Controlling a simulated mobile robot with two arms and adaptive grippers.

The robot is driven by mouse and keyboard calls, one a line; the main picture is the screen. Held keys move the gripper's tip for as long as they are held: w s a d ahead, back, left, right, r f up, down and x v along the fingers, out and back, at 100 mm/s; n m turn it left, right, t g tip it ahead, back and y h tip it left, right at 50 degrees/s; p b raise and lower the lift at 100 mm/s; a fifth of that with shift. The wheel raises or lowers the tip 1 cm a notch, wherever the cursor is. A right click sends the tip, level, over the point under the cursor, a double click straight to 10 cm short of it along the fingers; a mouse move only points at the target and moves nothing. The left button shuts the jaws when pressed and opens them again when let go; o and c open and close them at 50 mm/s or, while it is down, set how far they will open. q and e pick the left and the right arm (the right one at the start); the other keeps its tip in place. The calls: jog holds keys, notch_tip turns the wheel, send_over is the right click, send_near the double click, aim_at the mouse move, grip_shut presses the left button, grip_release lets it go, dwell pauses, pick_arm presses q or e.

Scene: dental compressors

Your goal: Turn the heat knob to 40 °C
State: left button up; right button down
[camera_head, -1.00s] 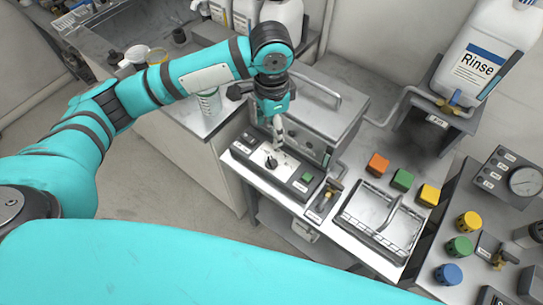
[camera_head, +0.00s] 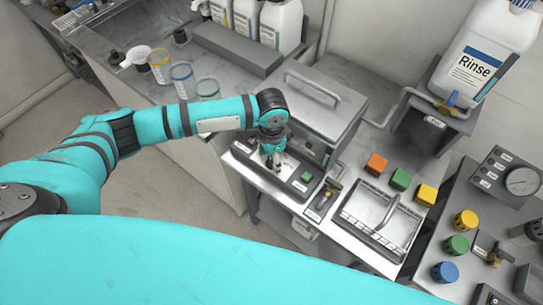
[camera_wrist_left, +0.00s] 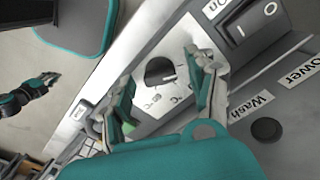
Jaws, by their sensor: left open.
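The heat knob (camera_wrist_left: 160,72) is a black dial on a pale plate with markings, seen in the left wrist view. Its pointer setting and the numbers are too small to read. My left gripper (camera_wrist_left: 158,92) is open, with one finger on each side of the knob. I cannot tell whether the fingers touch it. In the head view my left gripper (camera_head: 274,166) is low over the control panel (camera_head: 298,189) and hides the knob. A smaller teal gripper (camera_wrist_left: 50,79), seemingly my right one, shows at the far left of the left wrist view.
A rocker switch (camera_wrist_left: 252,20) and a round black button (camera_wrist_left: 267,130) lie near the knob. A green button (camera_head: 307,177) sits on the panel. Behind stands a metal box with a handle (camera_head: 312,82). A wire-handled tray (camera_head: 380,222) and coloured blocks are to the right.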

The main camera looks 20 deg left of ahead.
pick_arm(q)
jog(key=c, duration=1.1)
jog(key=shift+c, duration=0.2)
jog(key=shift+r, duration=0.1)
jog(key=shift+r+m+p, duration=0.15)
jog(key=shift+m+p, duration=0.8)
jog(key=shift+m, duration=0.05)
jog(key=m+p, duration=0.1)
jog(key=m, duration=0.1)
jog(key=shift+m, duration=0.3)
jog(key=m+p, duration=0.1)
jog(key=m, duration=0.2)
jog(key=shift+w+m+p, duration=0.1)
jog(key=shift+m+p, duration=0.2)
jog(key=shift+p, duration=0.1)
jog(key=shift+m+p, duration=0.3)
jog(key=shift+m, duration=1.4)
